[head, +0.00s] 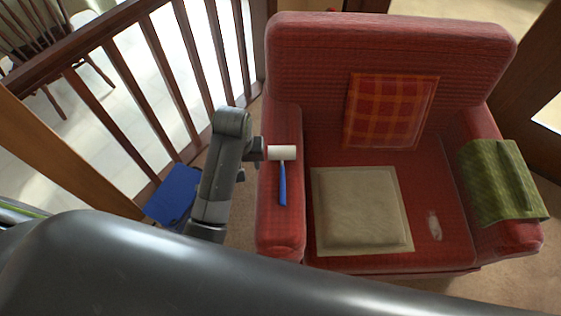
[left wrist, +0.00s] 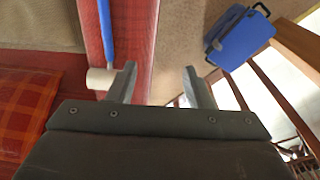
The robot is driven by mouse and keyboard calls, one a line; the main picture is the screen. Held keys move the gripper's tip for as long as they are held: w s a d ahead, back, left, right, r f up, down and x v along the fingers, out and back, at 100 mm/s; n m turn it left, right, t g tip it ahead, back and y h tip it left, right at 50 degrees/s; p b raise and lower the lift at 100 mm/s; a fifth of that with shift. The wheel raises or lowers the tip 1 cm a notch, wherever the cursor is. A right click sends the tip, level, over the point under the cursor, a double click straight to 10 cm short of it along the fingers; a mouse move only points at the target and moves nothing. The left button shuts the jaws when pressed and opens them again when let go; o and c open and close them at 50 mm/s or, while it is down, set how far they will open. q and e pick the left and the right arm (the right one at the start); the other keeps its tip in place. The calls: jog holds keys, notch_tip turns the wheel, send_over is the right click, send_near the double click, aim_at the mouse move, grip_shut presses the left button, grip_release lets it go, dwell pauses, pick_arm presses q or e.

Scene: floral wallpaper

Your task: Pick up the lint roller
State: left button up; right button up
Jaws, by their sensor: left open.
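The lint roller, with a white roll (head: 282,152) and a blue handle (head: 283,185), lies on the left armrest of the red armchair (head: 392,40). My left gripper (head: 257,150) is beside the white roll, at its left, in the head view. In the left wrist view the open fingers (left wrist: 158,85) have only the armrest edge and floor between them. The white roll (left wrist: 98,80) is just outside one finger, and its far end is partly hidden behind that finger. The blue handle (left wrist: 106,35) runs up and away from it. My right gripper is not in view.
A plaid cushion (head: 391,111), a beige cushion (head: 360,208) and a green cloth (head: 502,181) are on the armchair. A blue case (head: 174,195) is on the floor at the left, near a wooden railing (head: 163,90). My arm link fills the lower front.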

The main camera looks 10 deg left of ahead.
pick_arm(q)
jog(key=w+d+r+g, duration=0.1)
jog(key=w+d+r, duration=0.4)
jog(key=w+d, duration=0.25)
jog(key=b, duration=0.3)
send_over(282, 173)
jog(key=f, duration=1.1)
jog(key=shift+w+a+f, duration=0.15)
jog(key=shift+w+a, duration=0.05)
jog(key=shift+w, duration=0.1)
jog(key=shift+s+d+f, duration=0.15)
jog(key=shift+s+f, duration=0.05)
jog(key=shift+f, duration=1.35)
jog(key=shift+s+d+f, duration=0.1)
jog(key=shift+s+f, duration=0.05)
jog(key=shift+f, duration=1.35)
grip_shut()
jog(key=shift+r, duration=0.15)
notch_tip(282, 173, up, 10)
jog(key=p, duration=1.1)
jog(key=shift+p, duration=0.4)
